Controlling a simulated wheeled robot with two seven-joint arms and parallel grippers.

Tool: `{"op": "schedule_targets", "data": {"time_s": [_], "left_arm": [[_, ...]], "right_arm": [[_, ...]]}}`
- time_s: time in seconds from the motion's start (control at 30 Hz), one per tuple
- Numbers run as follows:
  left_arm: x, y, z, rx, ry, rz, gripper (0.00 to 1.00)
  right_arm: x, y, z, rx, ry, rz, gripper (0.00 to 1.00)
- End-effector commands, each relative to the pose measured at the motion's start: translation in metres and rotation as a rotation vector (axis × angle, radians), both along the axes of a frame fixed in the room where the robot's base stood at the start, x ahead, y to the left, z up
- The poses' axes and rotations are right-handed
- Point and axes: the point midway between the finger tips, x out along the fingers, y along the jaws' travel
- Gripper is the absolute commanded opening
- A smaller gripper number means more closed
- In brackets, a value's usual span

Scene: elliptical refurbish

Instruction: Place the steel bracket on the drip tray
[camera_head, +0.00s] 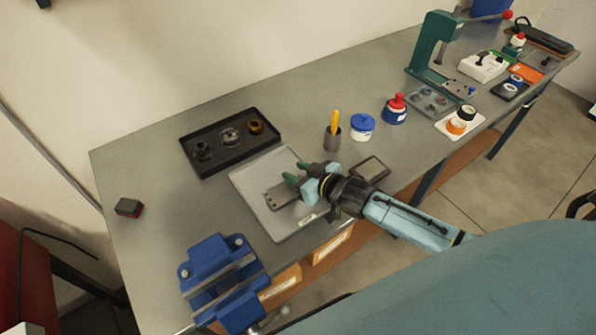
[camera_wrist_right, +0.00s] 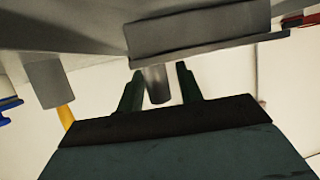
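The steel bracket (camera_head: 281,196) is a small grey plate with holes. It shows over the light grey shallow tray (camera_head: 258,216), which looks like the drip tray; whether it rests there or is slightly above is unclear. My right gripper (camera_head: 298,174) is at the bracket's far right end, its green fingertips apart. In the right wrist view, which is upside down, the two fingers (camera_wrist_right: 158,88) stand apart with a grey cylindrical stub (camera_wrist_right: 157,84) between them. Narrow gaps show beside the stub. My left gripper is out of view.
A black tray (camera_head: 203,171) with round parts lies behind the grey tray. A cup (camera_head: 332,139) with a yellow tool and a blue-lidded jar (camera_head: 362,126) stand to the right. A blue vise (camera_head: 219,279) is at the front. The bench's left side is mostly clear.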

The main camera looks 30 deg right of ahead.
Motion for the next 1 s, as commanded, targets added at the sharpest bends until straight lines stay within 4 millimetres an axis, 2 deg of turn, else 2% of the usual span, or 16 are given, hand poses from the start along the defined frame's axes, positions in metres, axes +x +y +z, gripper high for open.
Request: {"op": "schedule_targets", "data": {"time_s": [0.37,0.47,0.8,1.0], "left_arm": [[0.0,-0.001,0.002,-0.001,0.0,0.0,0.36],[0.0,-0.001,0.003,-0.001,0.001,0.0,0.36],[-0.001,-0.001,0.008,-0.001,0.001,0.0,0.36],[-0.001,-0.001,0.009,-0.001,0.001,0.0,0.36]], "right_arm": [[0.0,0.0,0.004,-0.001,-0.001,0.0,0.41],[-0.009,-0.003,0.006,-0.001,0.002,0.0,0.41],[-0.066,-0.02,0.03,-0.001,0.003,0.0,0.41],[-0.092,-0.028,0.042,0.0,0.002,0.0,0.41]]}}
